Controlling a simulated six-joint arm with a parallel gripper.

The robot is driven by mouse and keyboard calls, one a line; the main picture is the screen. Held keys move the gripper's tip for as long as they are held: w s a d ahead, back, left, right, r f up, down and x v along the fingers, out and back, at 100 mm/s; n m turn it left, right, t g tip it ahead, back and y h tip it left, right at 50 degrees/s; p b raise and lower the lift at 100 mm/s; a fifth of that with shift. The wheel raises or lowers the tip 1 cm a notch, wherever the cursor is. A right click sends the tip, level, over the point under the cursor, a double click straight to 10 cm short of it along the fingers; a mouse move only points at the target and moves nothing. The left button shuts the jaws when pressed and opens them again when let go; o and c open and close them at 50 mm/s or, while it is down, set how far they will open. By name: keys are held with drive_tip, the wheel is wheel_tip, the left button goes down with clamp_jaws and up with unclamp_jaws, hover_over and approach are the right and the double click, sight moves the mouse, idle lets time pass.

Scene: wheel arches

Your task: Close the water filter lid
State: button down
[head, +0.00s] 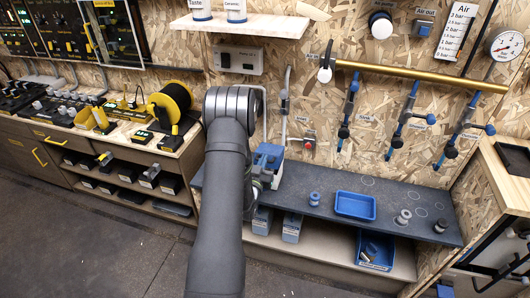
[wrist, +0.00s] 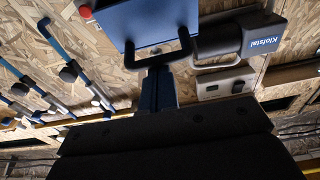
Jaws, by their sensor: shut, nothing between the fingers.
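A unit with a blue top (head: 269,154) and a pale body stands at the left end of the dark shelf, partly hidden by my arm; it looks like the water filter. In the wrist view a blue panel (wrist: 150,18) with a dark loop handle (wrist: 158,54) fills the top middle, probably the lid. I cannot tell how far open it is. My gripper (wrist: 165,118) shows as a dark mass across the bottom of the wrist view, shut and empty, below the handle in the picture. Contact is not clear. In the head view my arm hides most of the gripper.
The dark shelf (head: 330,188) holds a blue tray (head: 355,205) and small spools (head: 402,217). Blue-handled valves (head: 400,120) hang from a brass pipe (head: 420,75). A grey labelled housing (wrist: 240,38) sits beside the blue panel. Open floor lies in front.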

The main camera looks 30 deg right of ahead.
drive_tip(key=shift+s+a+f, duration=0.3)
drive_tip(key=shift+f, duration=0.55)
drive_tip(key=shift+s+a+f, duration=0.3)
drive_tip(key=shift+f, duration=0.5)
drive_tip(key=shift+s+a+f, duration=0.3)
drive_tip(key=shift+f, duration=0.55)
wheel_tip(320, 180, up, 4)
drive_tip(key=s+a+f, duration=0.3)
drive_tip(key=s+a, duration=0.2)
drive_tip(key=shift+s+a+f, duration=0.15)
drive_tip(key=shift+a+f, duration=0.05)
drive_tip(key=shift+f, duration=0.1)
